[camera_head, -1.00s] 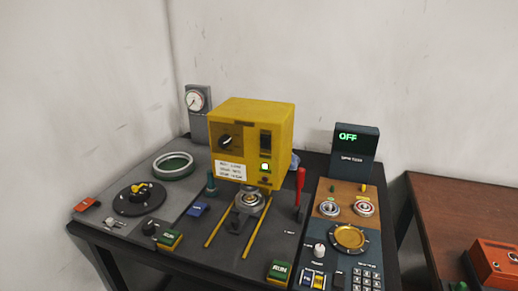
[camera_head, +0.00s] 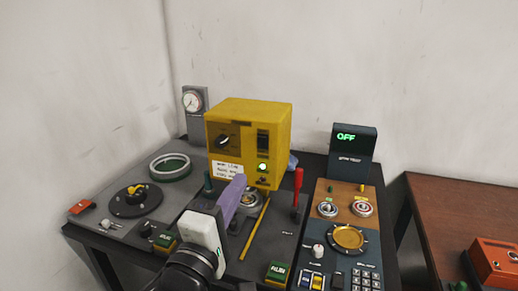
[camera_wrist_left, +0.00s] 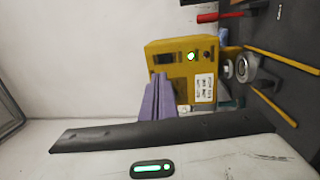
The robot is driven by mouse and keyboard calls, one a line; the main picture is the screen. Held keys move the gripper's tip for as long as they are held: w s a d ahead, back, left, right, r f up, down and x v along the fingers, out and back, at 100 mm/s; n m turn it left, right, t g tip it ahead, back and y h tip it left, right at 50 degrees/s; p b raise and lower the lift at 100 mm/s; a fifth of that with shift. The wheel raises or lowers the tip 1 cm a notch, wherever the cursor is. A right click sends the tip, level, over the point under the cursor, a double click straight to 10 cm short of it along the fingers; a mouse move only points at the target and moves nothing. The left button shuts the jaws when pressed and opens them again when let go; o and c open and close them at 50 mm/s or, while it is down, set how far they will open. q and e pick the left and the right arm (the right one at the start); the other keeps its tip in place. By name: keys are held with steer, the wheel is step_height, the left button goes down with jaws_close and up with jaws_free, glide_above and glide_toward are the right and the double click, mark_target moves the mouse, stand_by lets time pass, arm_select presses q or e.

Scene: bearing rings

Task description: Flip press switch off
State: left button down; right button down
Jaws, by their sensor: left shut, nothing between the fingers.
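The yellow press box (camera_head: 230,112) stands at the back of the grey bench, and it also shows sideways in the left wrist view (camera_wrist_left: 180,46). Its dark switch (camera_head: 263,143) is on the right of the front face, above a lit indicator light (camera_head: 263,167). The light shows green in the left wrist view (camera_wrist_left: 191,56). My left gripper (camera_head: 238,181) has its purple fingers shut and empty, in front of the box's lower front. In the left wrist view the fingers (camera_wrist_left: 158,80) point at the box. Contact cannot be told. My right gripper is not in view.
A red lever (camera_head: 298,186) stands right of the press. A display reading OFF (camera_head: 350,145) is behind the right-hand panel. A ring on a green base (camera_head: 170,167) and a black dial (camera_head: 137,199) are at left. A brown table (camera_head: 460,215) stands at right.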

mark_target(263, 140)
arm_select(q)
steer(key=p+x, duration=0.2)
steer(key=x, duration=1.2)
steer(key=shift+w+a+f, duration=0.1)
